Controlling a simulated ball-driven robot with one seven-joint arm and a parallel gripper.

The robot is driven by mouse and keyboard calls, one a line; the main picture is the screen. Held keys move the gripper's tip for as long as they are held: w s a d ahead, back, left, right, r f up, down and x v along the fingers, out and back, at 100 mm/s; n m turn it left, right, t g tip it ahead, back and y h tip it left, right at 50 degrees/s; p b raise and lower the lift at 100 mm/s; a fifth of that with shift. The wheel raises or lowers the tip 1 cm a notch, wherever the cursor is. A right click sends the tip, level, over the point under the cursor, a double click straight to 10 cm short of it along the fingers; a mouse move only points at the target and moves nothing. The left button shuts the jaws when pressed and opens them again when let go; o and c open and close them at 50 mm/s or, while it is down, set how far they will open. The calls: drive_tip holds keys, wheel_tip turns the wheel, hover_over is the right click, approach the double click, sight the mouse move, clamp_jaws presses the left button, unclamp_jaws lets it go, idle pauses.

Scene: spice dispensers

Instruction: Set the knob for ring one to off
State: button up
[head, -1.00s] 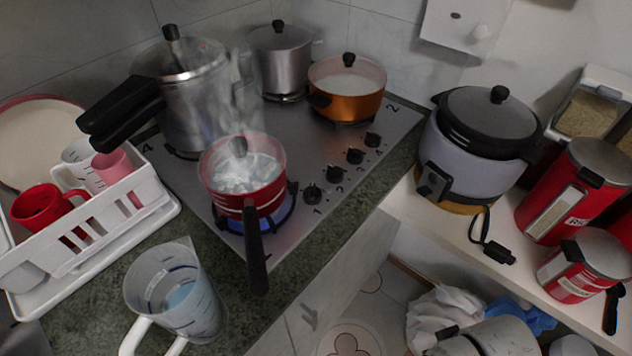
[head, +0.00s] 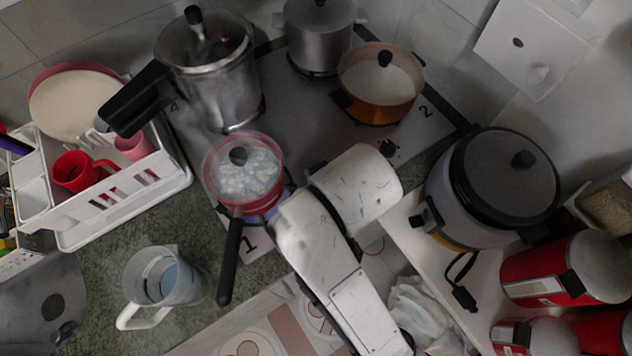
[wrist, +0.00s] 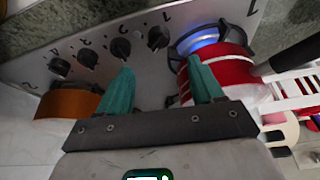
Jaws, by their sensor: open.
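A row of black knobs shows on the steel stove panel in the wrist view. The knob closest to the lit ring, apparently knob one (wrist: 159,38), is just beyond the gap between my fingertips. The lit ring's blue flame (wrist: 205,40) is under the red pot (wrist: 222,72). My gripper (wrist: 160,64) is open, with teal fingers apart and nothing visible between them. In the head view, a "1" marks the stove (head: 226,262) by the red pot (head: 243,172). My white arm hides most knobs and the gripper there.
The red pot's black handle (head: 230,262) extends over the front edge. An orange pot (head: 378,92) and a pressure cooker (head: 215,80) stand on the stove. A measuring jug (head: 165,278) is front left, a rice cooker (head: 490,190) on the right.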

drive_tip(key=x, duration=1)
drive_tip(key=shift+d+f+p, duration=0.1)
drive_tip(key=shift+p, duration=0.3)
drive_tip(key=c, duration=1)
